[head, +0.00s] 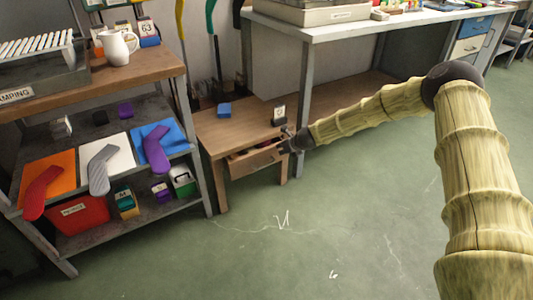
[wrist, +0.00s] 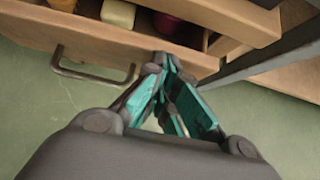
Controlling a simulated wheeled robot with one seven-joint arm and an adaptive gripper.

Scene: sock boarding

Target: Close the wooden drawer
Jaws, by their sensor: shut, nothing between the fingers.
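The wooden drawer (head: 256,161) is in the small wooden table (head: 243,129) in the head view, and it stands partly open. In the wrist view its front panel (wrist: 110,42) and dark bar handle (wrist: 88,72) show, with several small items inside. My gripper (head: 288,145) is at the right end of the drawer front. In the wrist view my gripper (wrist: 168,72) is shut and empty, its tips at the top edge of the drawer front, right of the handle. I cannot tell whether the tips touch the wood.
A grey table leg (wrist: 265,62) runs close to the right of my gripper. A metal shelf (head: 110,226) with socks on boards stands left of the small table. A white-topped workbench (head: 345,30) stands behind to the right. The green floor (head: 310,230) in front is clear.

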